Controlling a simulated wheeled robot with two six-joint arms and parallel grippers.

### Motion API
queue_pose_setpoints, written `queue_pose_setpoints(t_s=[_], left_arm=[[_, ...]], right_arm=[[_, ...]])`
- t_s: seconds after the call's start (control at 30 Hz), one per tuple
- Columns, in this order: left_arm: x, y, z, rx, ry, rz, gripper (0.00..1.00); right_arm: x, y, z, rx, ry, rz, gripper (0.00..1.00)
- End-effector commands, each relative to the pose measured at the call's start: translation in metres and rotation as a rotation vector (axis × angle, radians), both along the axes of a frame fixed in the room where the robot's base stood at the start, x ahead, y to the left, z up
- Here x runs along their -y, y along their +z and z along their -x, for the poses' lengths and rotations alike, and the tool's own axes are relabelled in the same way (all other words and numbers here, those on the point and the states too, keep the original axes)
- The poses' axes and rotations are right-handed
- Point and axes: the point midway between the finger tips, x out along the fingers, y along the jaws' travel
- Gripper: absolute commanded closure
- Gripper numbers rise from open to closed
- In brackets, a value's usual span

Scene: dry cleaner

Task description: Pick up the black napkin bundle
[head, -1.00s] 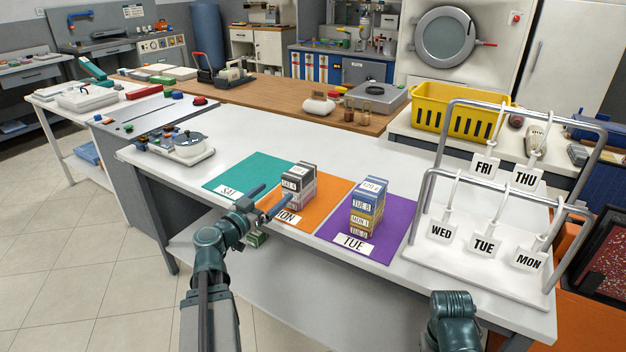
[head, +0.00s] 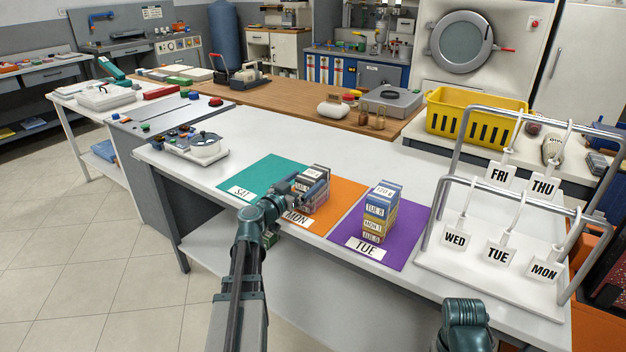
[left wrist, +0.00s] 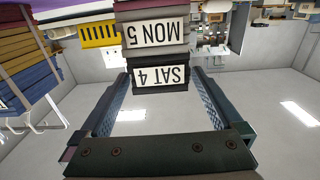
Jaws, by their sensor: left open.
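The black napkin bundle (head: 319,169), labelled SAT 4 in the left wrist view (left wrist: 160,84), is on top of a small stack on the orange MON mat (head: 345,194). A greyish bundle labelled MON 5 (left wrist: 153,36) lies directly under it. My left gripper (head: 305,193) is at the near side of the stack and partly hides it. In the left wrist view, my left gripper's fingers (left wrist: 160,76) are open, with their tips on either side of the black bundle. A gap shows beside the bundle. My right gripper is out of view; only part of the right arm shows.
A second stack of bundles (head: 379,212) stands close to the right on the purple TUE mat (head: 413,225). The teal SAT mat (head: 262,176) is bare. A metal rack with day tags (head: 500,253) stands further right. The white table is clear behind the mats.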

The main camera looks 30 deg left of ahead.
Motion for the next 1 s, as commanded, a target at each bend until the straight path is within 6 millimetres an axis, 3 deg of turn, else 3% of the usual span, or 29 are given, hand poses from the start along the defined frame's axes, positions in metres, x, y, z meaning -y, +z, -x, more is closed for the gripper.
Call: queue_pose_setpoints(t_s=[0.3,0.53,1.0], left_arm=[[0.002,0.003,-0.044,0.000,-0.003,0.000,0.00],[0.003,0.003,-0.045,0.000,-0.001,0.000,0.00],[0.002,0.003,-0.044,0.000,-0.001,0.000,0.82]], right_arm=[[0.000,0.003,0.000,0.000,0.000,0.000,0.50],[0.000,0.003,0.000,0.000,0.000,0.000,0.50],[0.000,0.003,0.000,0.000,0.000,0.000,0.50]])
